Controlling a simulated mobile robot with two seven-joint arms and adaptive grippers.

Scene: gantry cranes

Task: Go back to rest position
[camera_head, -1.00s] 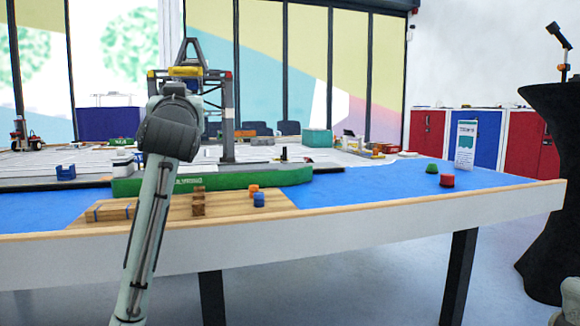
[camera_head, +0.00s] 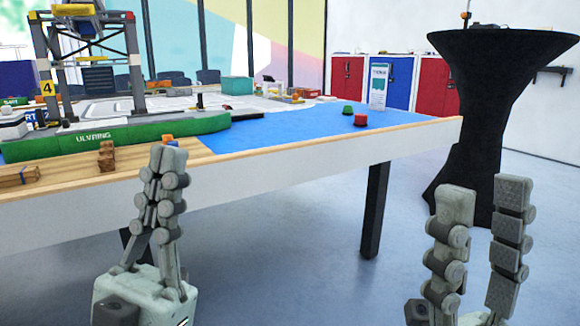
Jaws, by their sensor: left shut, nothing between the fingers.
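My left gripper (camera_head: 168,160) points upward in front of the table's front edge, its fingers together with nothing held. My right gripper (camera_head: 485,195) is upright at the lower right, over the floor in front of the black stand; its fingers are apart and empty. The gantry crane (camera_head: 88,50) stands at the left on the table, behind the green ship (camera_head: 90,138) marked ULVRING. Neither gripper appears to touch the table (camera_head: 290,168).
Brown blocks (camera_head: 106,155) stand on a wooden board (camera_head: 70,172). An orange block (camera_head: 168,139) is partly hidden behind my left gripper. A green piece (camera_head: 348,110) and a red piece (camera_head: 361,120) lie on the blue surface. A black stand (camera_head: 480,100) is at the right. Open floor lies between.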

